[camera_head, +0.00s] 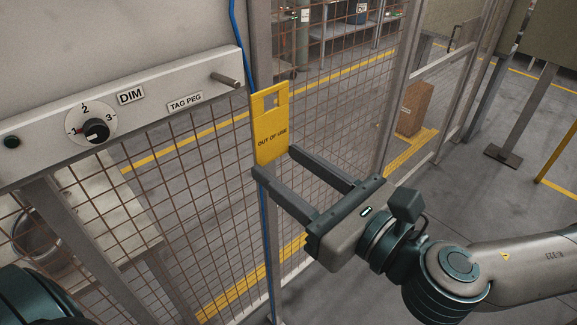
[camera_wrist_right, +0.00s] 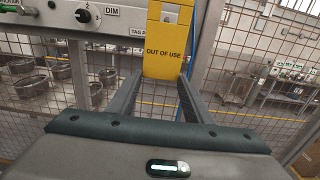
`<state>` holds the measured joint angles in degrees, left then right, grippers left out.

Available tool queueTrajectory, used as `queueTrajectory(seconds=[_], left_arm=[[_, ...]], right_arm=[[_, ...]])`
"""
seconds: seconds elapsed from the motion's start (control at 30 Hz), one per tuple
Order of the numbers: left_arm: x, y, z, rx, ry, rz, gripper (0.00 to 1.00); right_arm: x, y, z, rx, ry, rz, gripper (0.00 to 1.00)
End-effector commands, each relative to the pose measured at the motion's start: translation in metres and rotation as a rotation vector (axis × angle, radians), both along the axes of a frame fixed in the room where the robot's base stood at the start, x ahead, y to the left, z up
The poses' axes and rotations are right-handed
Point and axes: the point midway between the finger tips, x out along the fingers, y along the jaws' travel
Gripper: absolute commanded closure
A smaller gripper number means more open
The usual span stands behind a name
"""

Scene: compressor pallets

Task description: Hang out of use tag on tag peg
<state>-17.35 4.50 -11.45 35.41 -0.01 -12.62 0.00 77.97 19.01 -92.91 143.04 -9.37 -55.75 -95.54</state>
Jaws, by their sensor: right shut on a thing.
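The yellow out of use tag (camera_head: 270,128) is upright in my right gripper (camera_head: 275,162), which is shut on its lower part. The tag has a square hole near its top. It also shows in the right wrist view (camera_wrist_right: 166,42), between the fingers (camera_wrist_right: 160,80). The tag peg (camera_head: 226,80) is a short metal rod standing out from the grey panel, above the TAG PEG label (camera_head: 185,102). In the head view the tag is to the right of the peg, apart from it in the picture. The peg is not clearly seen in the wrist view. My left gripper is not in view.
The panel (camera_head: 50,142) carries a rotary knob (camera_head: 96,131), a DIM label (camera_head: 130,96) and a dark button (camera_head: 12,142). A wire mesh fence (camera_head: 330,110) with posts and a blue cable (camera_head: 267,235) stands behind the tag.

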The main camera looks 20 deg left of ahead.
Motion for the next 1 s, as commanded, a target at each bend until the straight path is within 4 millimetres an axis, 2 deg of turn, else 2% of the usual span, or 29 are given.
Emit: queueTrajectory(seconds=[0.37, 1.0], left_arm=[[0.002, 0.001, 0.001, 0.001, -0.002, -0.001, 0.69], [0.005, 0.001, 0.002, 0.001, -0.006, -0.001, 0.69]], right_arm=[[0.003, 0.008, 0.0, 0.0, 0.0, 0.001, 0.75], [0.015, 0.037, -0.002, 0.0, 0.0, 0.0, 0.75]])
